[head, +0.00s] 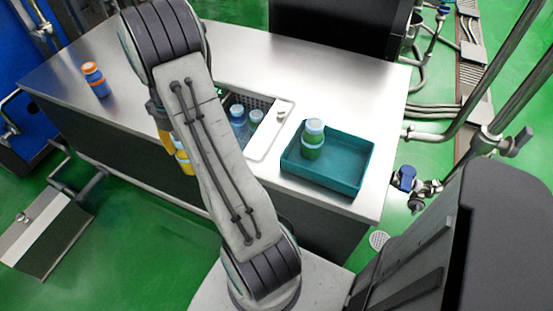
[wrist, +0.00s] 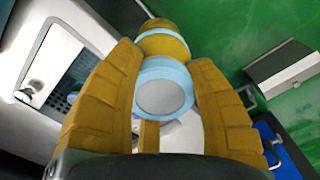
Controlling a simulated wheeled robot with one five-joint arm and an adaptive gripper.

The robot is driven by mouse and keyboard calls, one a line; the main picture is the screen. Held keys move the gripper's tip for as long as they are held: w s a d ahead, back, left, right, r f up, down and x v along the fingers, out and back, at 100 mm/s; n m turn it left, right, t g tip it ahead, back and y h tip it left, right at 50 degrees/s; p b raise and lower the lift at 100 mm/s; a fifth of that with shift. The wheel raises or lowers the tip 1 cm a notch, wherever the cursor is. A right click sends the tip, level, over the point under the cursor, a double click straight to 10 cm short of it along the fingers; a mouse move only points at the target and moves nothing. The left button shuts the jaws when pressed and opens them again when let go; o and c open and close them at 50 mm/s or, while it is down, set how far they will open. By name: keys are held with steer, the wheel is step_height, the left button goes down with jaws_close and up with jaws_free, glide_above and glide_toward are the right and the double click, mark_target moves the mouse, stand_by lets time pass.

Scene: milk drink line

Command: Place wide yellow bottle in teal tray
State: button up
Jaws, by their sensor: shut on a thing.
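The wide yellow bottle (wrist: 163,42) has a pale blue collar and a grey-white top, which faces the wrist camera. My gripper (wrist: 162,60) is shut on it, with one mustard finger on each side. In the head view the yellow bottle (head: 184,163) shows only partly, beside my arm at the table's front edge; my arm hides the rest. The teal tray (head: 323,183) is on the right part of the table, well to the right of my gripper. A green bottle with a pale cap (head: 313,140) stands upright in the tray's left part.
An orange and blue bottle (head: 96,79) stands at the table's left. The tray's right part is free. A dark box (head: 340,30) stands at the back.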

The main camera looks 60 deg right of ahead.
steer(key=s+d+r+m+b, duration=0.1)
steer(key=s+d+m, duration=0.1)
steer(key=s+d, duration=0.5)
steer(key=s+d+r+m+b, duration=0.1)
steer(key=s+d+m, duration=0.2)
steer(key=s+d, duration=0.4)
steer(key=s, duration=0.6)
steer(key=shift+d+r+b, duration=0.3)
steer(key=shift+d+b, duration=0.05)
steer(key=s+m, duration=0.1)
steer(key=s, duration=0.3)
steer(key=s+d+r+m, duration=0.1)
steer(key=s, duration=0.3)
steer(key=s+r+m+b, duration=0.1)
steer(key=s, duration=0.3)
steer(key=shift+d, duration=0.25)
steer(key=s+a+r+m, duration=0.1)
steer(key=s+a+m, duration=0.1)
steer(key=s, duration=0.7)
steer(key=shift+s+r+m, duration=0.2)
steer(key=shift+r+m, duration=0.1)
steer(key=w+d+f+p, duration=0.1)
steer(key=d+f+p, duration=0.4)
steer(key=d+f, duration=0.6)
steer(key=shift+w+d, duration=0.15)
steer(key=shift+w, duration=0.1)
